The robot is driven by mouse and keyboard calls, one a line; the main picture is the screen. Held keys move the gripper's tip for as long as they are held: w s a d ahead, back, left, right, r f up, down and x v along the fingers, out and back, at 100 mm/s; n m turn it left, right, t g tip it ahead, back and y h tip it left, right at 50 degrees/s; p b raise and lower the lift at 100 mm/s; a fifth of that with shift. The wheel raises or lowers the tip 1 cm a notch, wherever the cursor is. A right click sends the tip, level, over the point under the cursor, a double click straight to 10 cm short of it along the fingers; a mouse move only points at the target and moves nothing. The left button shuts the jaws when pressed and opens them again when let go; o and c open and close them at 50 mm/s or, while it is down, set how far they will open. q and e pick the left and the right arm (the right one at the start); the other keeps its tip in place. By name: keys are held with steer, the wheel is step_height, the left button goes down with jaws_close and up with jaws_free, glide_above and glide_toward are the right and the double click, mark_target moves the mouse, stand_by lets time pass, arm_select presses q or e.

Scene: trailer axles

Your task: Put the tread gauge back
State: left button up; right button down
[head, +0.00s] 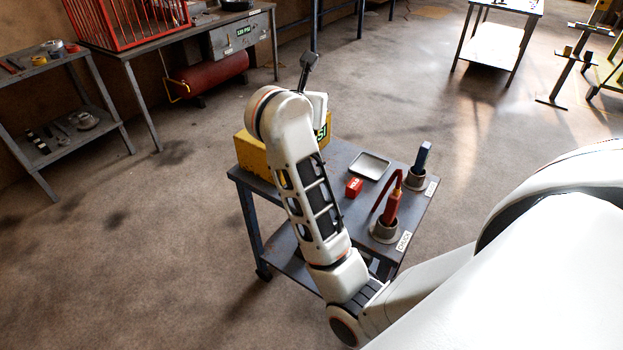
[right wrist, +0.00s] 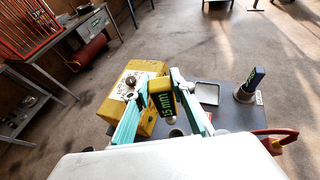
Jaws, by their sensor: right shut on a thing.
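The tread gauge (right wrist: 158,86) is yellow with a dark face and a green reading that looks like "15 MM". My right gripper (right wrist: 160,82) is shut on it, its teal fingers on either side, in the right wrist view. In the head view my right arm hides the gauge and fingers. The grey cart (head: 340,152) carries a shallow square tray (head: 370,166), also in the right wrist view (right wrist: 207,93). My left gripper is not in view.
A blue tool (head: 423,157) and a red tool with a curved red hose (head: 391,208) stand in round holders along the cart's right side. A small red block (head: 353,187) lies near the tray. Benches stand at the back left. Open floor surrounds the cart.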

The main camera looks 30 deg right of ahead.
step_height(320, 180, down, 12)
steer(key=shift+f+b, duration=0.15)
steer(key=shift+b, duration=0.75)
arm_select(q)
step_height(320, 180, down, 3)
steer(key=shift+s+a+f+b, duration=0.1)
steer(key=shift+b, duration=0.35)
arm_select(e)
step_height(320, 180, down, 5)
steer(key=shift+f, duration=0.15)
steer(key=shift+f, duration=0.1)
steer(key=c, duration=2.1)
jaws_free()
steer(key=shift+f, duration=0.15)
steer(key=shift+c, duration=0.2)
steer(key=o, duration=0.4)
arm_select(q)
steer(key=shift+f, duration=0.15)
arm_select(e)
steer(key=shift+o, duration=0.2)
